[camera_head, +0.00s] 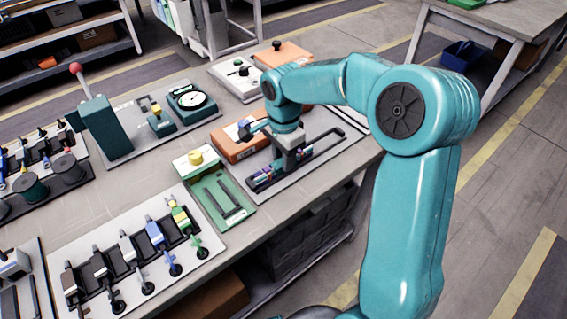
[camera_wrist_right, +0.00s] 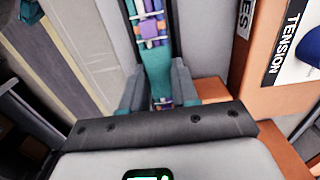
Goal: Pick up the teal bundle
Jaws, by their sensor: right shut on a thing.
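My right gripper (camera_head: 287,163) reaches down over a dark long rack (camera_head: 325,147) on a pale board. In the right wrist view the gripper (camera_wrist_right: 158,92) is shut on the teal bundle (camera_wrist_right: 156,68), a teal band between its two grey fingers. Small purple and coloured pieces (camera_wrist_right: 150,25) lie in the dark channel just beyond it. In the head view the gripper mostly hides the bundle. I cannot tell whether the bundle is clear of the rack. My left gripper is not in view.
An orange block (camera_head: 232,148) stands close beside the rack. A green tray (camera_head: 226,204) is to its left, and a board with several screwdriver-like tools (camera_head: 128,247) lies at the front left. A dial gauge (camera_head: 191,98) and a red-knobbed lever stand (camera_head: 104,125) are farther back.

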